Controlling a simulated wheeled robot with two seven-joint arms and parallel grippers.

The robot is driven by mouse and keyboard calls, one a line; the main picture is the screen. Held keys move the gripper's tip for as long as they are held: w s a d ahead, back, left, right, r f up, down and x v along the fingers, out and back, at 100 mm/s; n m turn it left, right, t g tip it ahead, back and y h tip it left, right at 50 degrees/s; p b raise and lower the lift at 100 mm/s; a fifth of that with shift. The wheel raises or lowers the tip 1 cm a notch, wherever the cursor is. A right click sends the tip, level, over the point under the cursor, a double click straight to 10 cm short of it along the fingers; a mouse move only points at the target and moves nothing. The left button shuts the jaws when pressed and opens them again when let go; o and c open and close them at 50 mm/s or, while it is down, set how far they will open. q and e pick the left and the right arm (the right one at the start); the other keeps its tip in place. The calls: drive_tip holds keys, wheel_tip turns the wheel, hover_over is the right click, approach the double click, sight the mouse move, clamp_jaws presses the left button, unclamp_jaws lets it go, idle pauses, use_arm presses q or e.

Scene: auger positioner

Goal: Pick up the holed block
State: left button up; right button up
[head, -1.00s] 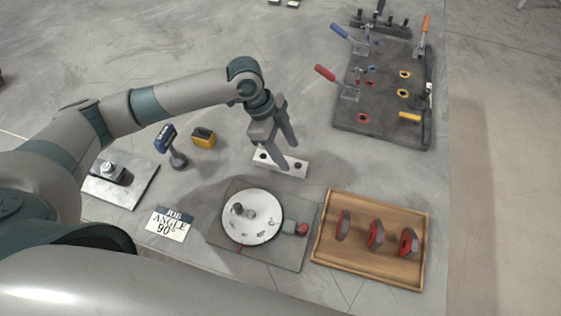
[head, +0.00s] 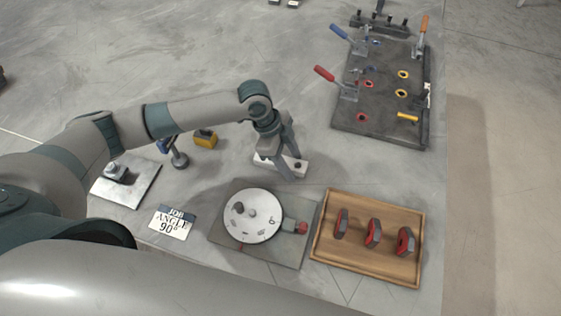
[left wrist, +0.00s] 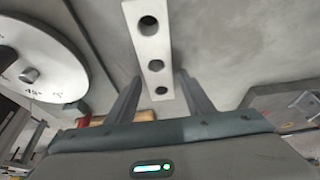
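The holed block (head: 299,166) is a pale flat bar with a row of dark round holes, lying on the table near the middle of the head view. In the left wrist view the block (left wrist: 151,45) runs away between the fingers, with three holes showing. My left gripper (head: 283,165) is over the block, its fingers spread and pointing down. In the left wrist view the left gripper (left wrist: 160,80) is open, one finger on each side of the block, with visible gaps. Part of the block is hidden by the gripper in the head view. My right gripper is not in view.
A round white dial (head: 253,216) on a dark plate stands in front of the block. A wooden tray (head: 320,240) with red-and-grey parts is at front right. A dark clamp board (head: 385,128) is at back right. A yellow item (head: 205,139) and drill (head: 176,155) are left.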

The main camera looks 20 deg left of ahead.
sight(291, 162)
use_arm(q)
clamp_jaws()
drive_tip(key=shift+w+r, duration=0.1)
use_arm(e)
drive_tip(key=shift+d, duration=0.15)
use_arm(q)
drive_tip(key=shift+r, duration=0.1)
